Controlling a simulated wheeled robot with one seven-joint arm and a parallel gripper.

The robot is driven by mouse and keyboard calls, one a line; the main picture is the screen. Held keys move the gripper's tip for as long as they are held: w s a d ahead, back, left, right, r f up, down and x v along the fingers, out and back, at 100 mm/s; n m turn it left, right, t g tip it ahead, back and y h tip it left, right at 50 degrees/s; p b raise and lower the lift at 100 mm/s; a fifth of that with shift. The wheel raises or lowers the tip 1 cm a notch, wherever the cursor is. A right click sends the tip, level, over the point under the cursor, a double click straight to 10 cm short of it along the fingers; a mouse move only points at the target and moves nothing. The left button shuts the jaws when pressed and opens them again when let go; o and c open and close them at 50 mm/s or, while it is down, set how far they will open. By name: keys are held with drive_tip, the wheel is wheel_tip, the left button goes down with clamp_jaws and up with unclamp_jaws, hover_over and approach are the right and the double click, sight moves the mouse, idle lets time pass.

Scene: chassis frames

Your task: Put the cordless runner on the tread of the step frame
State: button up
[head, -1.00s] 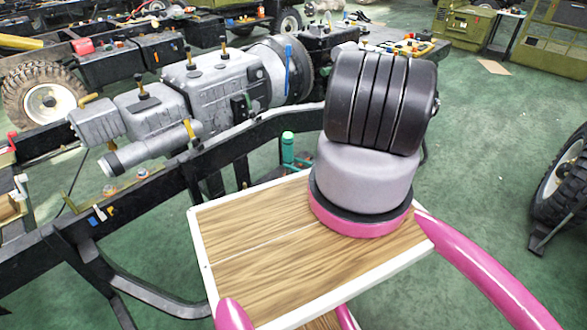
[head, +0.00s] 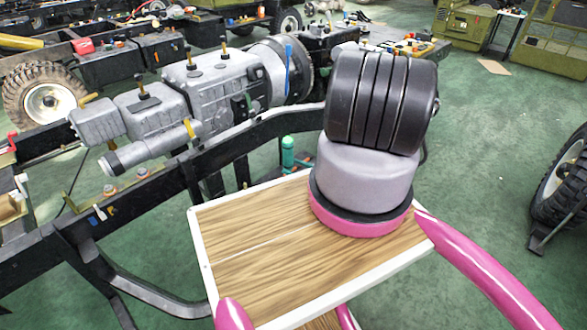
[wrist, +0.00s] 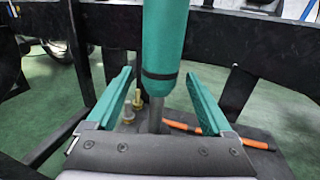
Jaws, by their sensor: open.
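The step frame has pink tube rails and a wood-grain tread (head: 250,265) with a white edge, low in the head view. An upright teal cylinder with a black band, seemingly the cordless runner (wrist: 165,40), stands in the wrist view on a grey shaft. It also shows beyond the tread in the head view (head: 288,150). My gripper (wrist: 159,72) is open, its teal fingers on either side of the cylinder's lower part, with gaps on both sides. In the head view my arm hides the gripper. The cylinder's top is cut off in the wrist view.
A black chassis frame (head: 220,150) with a grey engine and gearbox (head: 190,95) runs behind the tread. An orange-and-black item (wrist: 200,130) and brass fittings (wrist: 132,108) lie near the cylinder's base. A wheel (head: 562,185) stands at right. The visible tread is bare.

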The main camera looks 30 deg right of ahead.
drive_tip(key=v, duration=1.2)
drive_tip(key=w+r+n+g+y, duration=0.2)
drive_tip(key=w+r+n+g, duration=0.25)
drive_tip(key=r, duration=0.65)
drive_tip(key=w+r+n+g+y, duration=0.1)
drive_tip(key=w+r+n+g, duration=0.35)
drive_tip(key=r, duration=0.55)
drive_tip(key=a+r+n+g+h, duration=0.1)
drive_tip(key=a+r+n+g, duration=0.2)
drive_tip(key=r, duration=0.8)
drive_tip(key=a+r+n+g+h, duration=0.1)
drive_tip(key=a+r+n+h, duration=0.3)
drive_tip(key=r, duration=0.6)
drive_tip(key=s+a+r+n+h, duration=0.1)
drive_tip(key=s+a+r+n, duration=0.1)
drive_tip(key=s+a+r, duration=0.5)
drive_tip(key=s+a+r+n+h, duration=0.2)
drive_tip(key=a+r, duration=0.2)
drive_tip(key=r, duration=0.8)
drive_tip(key=s+a+r+n+t+h, duration=0.1)
drive_tip(key=s+r, duration=0.3)
drive_tip(key=s, duration=0.4)
drive_tip(key=s+a+r+n+t+h, duration=0.2)
drive_tip(key=s+a+r+n+t, duration=0.1)
drive_tip(key=s, duration=0.5)
wheel_tip(320, 180, up, 3)
drive_tip(key=shift+s+a+f+n+t, duration=0.25)
drive_tip(key=shift+a+n+t, duration=0.2)
drive_tip(key=shift+t, duration=0.15)
